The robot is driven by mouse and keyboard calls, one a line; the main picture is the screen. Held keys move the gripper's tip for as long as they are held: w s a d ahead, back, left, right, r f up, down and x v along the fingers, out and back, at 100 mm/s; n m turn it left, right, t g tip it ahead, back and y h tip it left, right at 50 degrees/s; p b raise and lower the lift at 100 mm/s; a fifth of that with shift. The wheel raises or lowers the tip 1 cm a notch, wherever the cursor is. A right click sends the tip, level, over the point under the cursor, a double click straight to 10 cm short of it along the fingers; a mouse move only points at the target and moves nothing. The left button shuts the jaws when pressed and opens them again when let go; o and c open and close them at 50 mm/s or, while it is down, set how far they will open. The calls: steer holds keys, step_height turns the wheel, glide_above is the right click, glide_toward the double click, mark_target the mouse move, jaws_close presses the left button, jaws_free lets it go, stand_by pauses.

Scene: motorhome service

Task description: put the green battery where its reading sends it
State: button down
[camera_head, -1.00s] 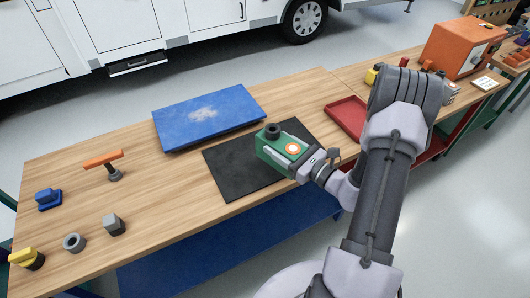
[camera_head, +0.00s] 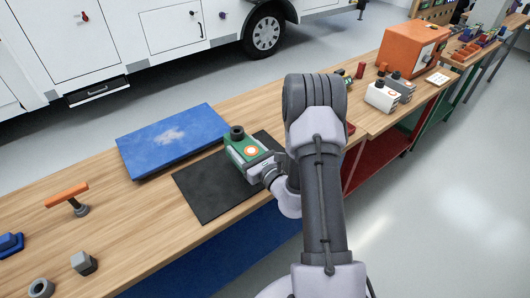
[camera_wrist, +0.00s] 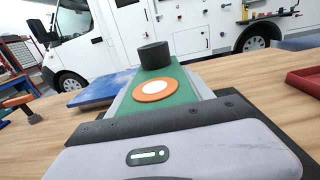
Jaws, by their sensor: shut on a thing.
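The green battery (camera_head: 238,150) has a black round cap and an orange ring with a white centre on top. My gripper (camera_head: 270,166) is shut on its near end and holds it over the black mat (camera_head: 208,190). I cannot tell whether the battery touches the mat. In the wrist view the battery (camera_wrist: 180,92) points away from me, with its cap at the far end. The gripper's grey body (camera_wrist: 185,150) fills the bottom of that view and hides the near end. I see no reading on the battery.
A blue panel (camera_head: 165,145) lies left of the mat. A red tray (camera_wrist: 306,80) shows at the right in the wrist view. Farther right are a white battery-like block (camera_head: 381,97), an orange box (camera_head: 410,48) and a white card (camera_head: 438,78). A T-handled tool (camera_head: 68,197) stands at left.

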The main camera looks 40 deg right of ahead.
mark_target(234, 147)
steer(key=shift+w+a, duration=1)
steer(key=shift+w, duration=0.15)
steer(key=shift+w+f, duration=0.1)
steer(key=shift+f, duration=0.15)
steer(key=shift+f+b, duration=1.2)
steer(key=shift+f, duration=0.55)
steer(key=shift+c, duration=2)
jaws_free()
steer(key=shift+r, duration=0.1)
